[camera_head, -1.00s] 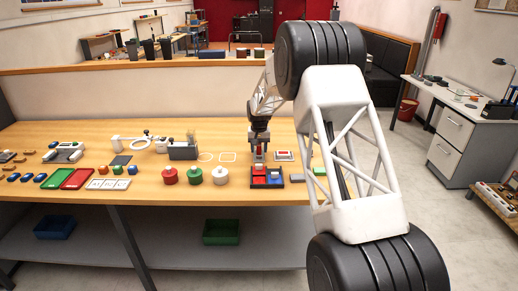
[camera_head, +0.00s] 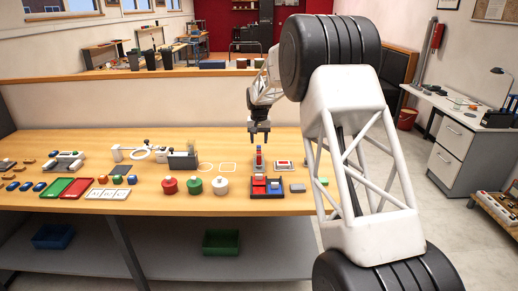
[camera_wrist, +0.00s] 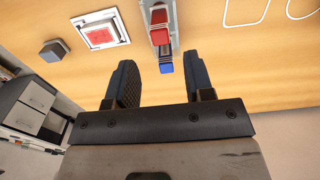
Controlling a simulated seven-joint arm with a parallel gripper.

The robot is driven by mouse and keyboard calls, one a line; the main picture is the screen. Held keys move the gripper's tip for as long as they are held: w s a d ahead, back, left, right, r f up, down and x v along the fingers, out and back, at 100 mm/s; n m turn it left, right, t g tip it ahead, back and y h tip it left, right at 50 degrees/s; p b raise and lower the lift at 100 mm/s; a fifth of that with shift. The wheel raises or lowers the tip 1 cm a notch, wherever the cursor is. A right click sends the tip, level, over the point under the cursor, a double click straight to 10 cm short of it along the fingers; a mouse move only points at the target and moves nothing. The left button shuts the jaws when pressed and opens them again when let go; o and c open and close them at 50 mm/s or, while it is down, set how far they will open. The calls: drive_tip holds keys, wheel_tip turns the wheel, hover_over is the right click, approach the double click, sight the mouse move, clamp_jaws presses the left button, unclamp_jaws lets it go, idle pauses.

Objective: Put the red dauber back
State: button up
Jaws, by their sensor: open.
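The red dauber (camera_head: 259,162) stands upright at the back of the black tray (camera_head: 253,194) with red and blue pads. My gripper (camera_head: 260,141) hangs above the red dauber, fingers pointing down. It is open and empty, with a gap between the fingertips and the dauber. The dauber's lower end is hidden, so I cannot tell how deep it sits.
A red pad in a white frame (camera_head: 284,164) and a grey block (camera_head: 298,188) lie to the right.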

drive_tip(key=shift+r, duration=1.4)
drive_tip(key=s+d+r, duration=0.4)
drive_tip(key=s+r, duration=0.1)
drive_tip(key=s, duration=0.6)
drive_tip(key=s+d+r+t, duration=0.1)
drive_tip(key=s+d+r, duration=0.4)
drive_tip(key=s, duration=0.5)
drive_tip(key=s+d+r, duration=0.2)
drive_tip(key=s+r, duration=0.4)
drive_tip(key=s, duration=0.5)
drive_tip(key=s+d+f, duration=0.2)
drive_tip(key=s, duration=1)
drive_tip(key=s+d+f+t, duration=0.1)
drive_tip(key=s+d+f, duration=0.1)
drive_tip(key=s, duration=1)
drive_tip(key=s+d+f, duration=0.2)
drive_tip(key=s, duration=1)
drive_tip(key=shift+s+d+f+t, duration=0.2)
drive_tip(key=shift+s+f+t, duration=0.1)
drive_tip(key=shift+s+f, duration=0.1)
